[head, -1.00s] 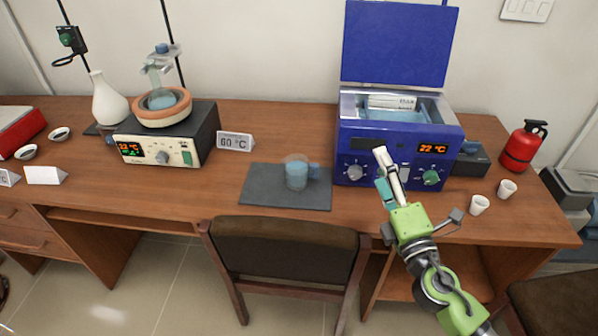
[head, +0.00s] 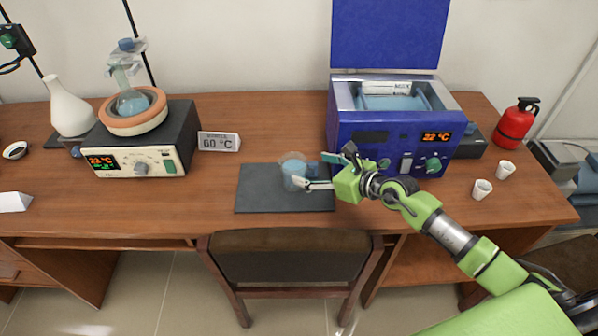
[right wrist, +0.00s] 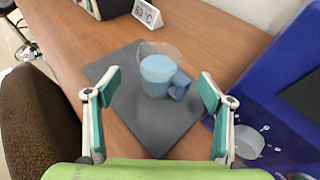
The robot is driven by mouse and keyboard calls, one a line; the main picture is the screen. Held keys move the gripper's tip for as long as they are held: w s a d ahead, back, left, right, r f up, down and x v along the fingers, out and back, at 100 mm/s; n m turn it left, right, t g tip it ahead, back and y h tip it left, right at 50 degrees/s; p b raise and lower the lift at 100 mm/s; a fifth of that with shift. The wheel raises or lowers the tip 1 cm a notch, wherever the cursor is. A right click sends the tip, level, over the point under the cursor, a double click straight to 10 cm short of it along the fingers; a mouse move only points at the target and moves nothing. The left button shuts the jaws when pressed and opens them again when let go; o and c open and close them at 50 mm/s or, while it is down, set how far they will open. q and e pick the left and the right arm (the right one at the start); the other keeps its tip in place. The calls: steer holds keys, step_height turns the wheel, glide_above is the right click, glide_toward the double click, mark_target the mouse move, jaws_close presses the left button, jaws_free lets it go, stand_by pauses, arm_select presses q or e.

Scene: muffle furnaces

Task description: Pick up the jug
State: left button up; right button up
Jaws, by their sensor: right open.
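The jug (head: 294,170) is a clear cup with light blue liquid and a blue handle on its right side. It stands upright on a dark grey mat (head: 262,200) on the desk. My right gripper (head: 318,171) is open at the jug's handle side. In the right wrist view the jug (right wrist: 157,72) sits ahead of the open fingers (right wrist: 158,90), centred between them, with its handle (right wrist: 179,86) towards the right finger. Nothing is between the fingers as far as I can tell. My left gripper is out of view.
A blue water bath (head: 395,125) with raised lid stands right of the mat. A heater with a flask (head: 140,140) and a 60 °C sign (head: 219,142) are to the left. Two small white cups (head: 482,189) and a red extinguisher (head: 517,124) are at right. A chair (head: 290,258) stands in front.

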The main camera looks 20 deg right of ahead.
mark_target(286, 161)
steer(key=x, duration=0.6)
steer(key=shift+w+a+f, duration=0.1)
steer(key=shift+w+a, duration=0.15)
steer(key=shift+w, duration=0.05)
steer(key=shift+w+f, duration=0.1)
steer(key=shift+c, duration=1.2)
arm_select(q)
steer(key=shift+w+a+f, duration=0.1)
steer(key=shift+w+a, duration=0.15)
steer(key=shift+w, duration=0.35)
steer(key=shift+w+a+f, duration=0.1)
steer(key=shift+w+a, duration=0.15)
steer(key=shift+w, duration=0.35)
arm_select(e)
steer(key=c, duration=1.8)
